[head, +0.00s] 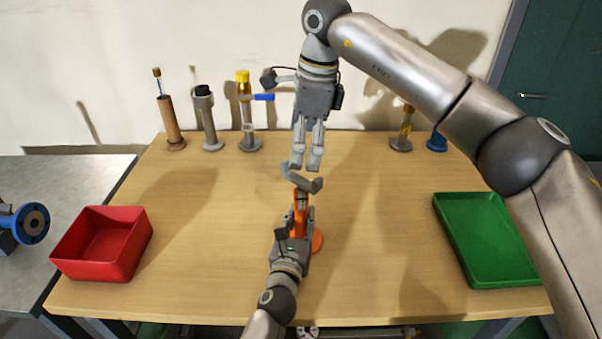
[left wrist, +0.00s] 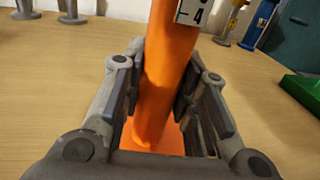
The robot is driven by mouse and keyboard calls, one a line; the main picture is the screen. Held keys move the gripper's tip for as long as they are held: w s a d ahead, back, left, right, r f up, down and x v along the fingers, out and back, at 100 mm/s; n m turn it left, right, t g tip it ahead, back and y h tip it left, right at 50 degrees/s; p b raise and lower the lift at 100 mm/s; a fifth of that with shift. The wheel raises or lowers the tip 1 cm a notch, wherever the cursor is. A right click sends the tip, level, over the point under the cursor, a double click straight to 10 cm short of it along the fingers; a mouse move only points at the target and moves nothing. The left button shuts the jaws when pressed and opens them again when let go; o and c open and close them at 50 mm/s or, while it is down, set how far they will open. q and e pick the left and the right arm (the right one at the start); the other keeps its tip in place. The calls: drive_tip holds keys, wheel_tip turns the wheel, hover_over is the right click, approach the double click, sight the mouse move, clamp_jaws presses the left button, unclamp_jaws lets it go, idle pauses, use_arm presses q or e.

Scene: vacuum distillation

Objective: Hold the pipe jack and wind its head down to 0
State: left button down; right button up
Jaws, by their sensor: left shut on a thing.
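A white scale plate (left wrist: 193,12) on the post shows a 4; the rest is cut off. My right gripper (head: 308,163) points down just above and behind the jack head. Its fingers are close together; whether they touch the head is unclear.
A red bin (head: 75,236) stands at the left and a green tray (head: 448,215) at the right of the wooden table (head: 210,270). Several upright stands line the back, including a brown one (head: 168,122) and one with a blue handle (head: 263,97). The table around the jack is clear.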

sight(301, 179)
drive_tip(key=f+n, duration=0.2)
drive_tip(key=n, duration=0.1)
drive_tip(key=w+f+n+h, duration=0.1)
drive_tip(key=f+n, duration=0.2)
drive_tip(key=w+f+n, duration=0.1)
drive_tip(key=f+n, duration=0.2)
drive_tip(key=shift+a+f+n+g+h, duration=0.25)
drive_tip(key=shift+n+g+h, duration=0.05)
drive_tip(key=shift+h, duration=0.1)
idle(0.6)
drive_tip(key=c, duration=0.7)
drive_tip(key=shift+c, duration=0.2)
